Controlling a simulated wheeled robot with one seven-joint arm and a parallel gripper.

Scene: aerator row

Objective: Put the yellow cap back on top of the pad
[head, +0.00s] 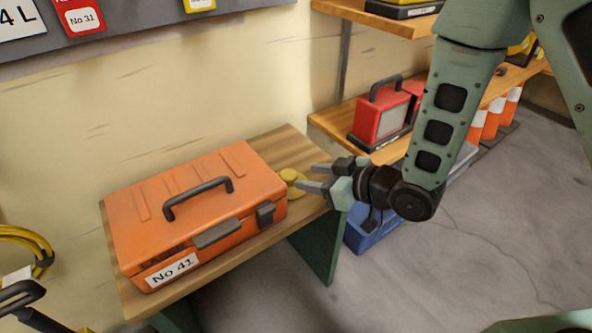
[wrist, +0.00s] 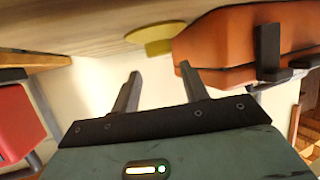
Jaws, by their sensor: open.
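A small round yellow piece, apparently the yellow cap (head: 288,174), is at the right end of the orange case on the wooden bench. A flatter, darker yellow piece shows just below it in the head view, partly behind a finger; I cannot tell whether it is the pad or whether the two touch. In the wrist view a yellow rounded shape (wrist: 150,36) lies against the bench beside the case. My gripper (head: 309,177) is open, its fingers pointing left at the yellow pieces. In the wrist view the space between the fingertips (wrist: 160,70) is empty.
The orange case (head: 205,195), labelled No 41, fills most of the bench (head: 270,145), close to the yellow pieces. A red lamp-like box (head: 382,115) stands on the shelf behind. A blue bin (head: 368,230) is on the floor below my gripper. Orange-and-white cones (head: 490,120) stand at right.

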